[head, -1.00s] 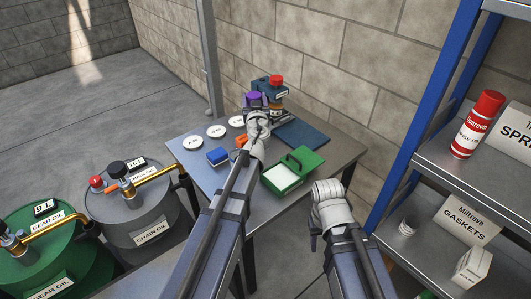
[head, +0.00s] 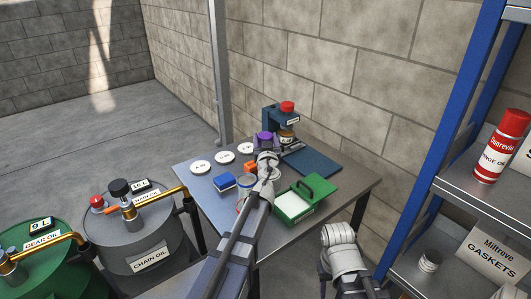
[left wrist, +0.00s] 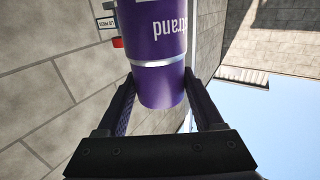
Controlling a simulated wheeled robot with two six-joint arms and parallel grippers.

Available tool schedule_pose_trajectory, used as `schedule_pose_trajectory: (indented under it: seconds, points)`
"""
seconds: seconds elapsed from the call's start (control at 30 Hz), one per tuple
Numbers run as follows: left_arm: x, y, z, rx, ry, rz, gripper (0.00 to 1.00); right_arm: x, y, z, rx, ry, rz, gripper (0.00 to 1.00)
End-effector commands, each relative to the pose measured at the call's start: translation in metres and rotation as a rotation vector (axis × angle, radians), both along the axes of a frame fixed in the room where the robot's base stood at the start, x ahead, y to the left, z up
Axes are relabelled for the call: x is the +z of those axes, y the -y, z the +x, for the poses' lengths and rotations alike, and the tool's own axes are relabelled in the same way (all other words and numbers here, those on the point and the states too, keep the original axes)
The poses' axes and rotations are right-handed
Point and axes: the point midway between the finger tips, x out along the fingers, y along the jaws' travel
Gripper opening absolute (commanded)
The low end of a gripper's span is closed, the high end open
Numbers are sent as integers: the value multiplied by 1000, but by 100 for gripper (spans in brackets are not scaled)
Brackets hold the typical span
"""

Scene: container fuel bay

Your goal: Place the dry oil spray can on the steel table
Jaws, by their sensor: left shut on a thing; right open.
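A purple spray can (left wrist: 163,45) fills the middle of the left wrist view, with part of a white name on it. In the head view its purple top (head: 265,138) shows over the far part of the steel table (head: 345,188). My left gripper (head: 266,150) is shut on the can; its two dark fingers (left wrist: 160,100) are on either side of it. The can's lower part is hidden in the head view, so I cannot tell whether it touches the table. My right gripper (head: 325,266) is low, in front of the table, and holds nothing I can see.
Oil drums (head: 140,245) stand left; a shelf (head: 450,185) stands right.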

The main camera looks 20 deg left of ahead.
Motion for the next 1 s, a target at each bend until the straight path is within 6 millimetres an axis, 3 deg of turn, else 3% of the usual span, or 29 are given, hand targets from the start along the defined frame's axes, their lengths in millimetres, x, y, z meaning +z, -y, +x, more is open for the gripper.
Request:
schedule_pose_trajectory:
  seconds: [0.37,0.8,0.83,1.0]
  points:
    - [-37,0,0,0,0,1,0,-37,1,0,1,2,-5,50]
    - [-40,0,0,0,0,1,0,-40,1,0,2,2,-7,50]
    - [-40,0,0,0,0,0,70,-40,1,1,2,2,-7,50]
    - [-39,0,0,0,0,0,89,-39,1,0,2,2,-7,50]
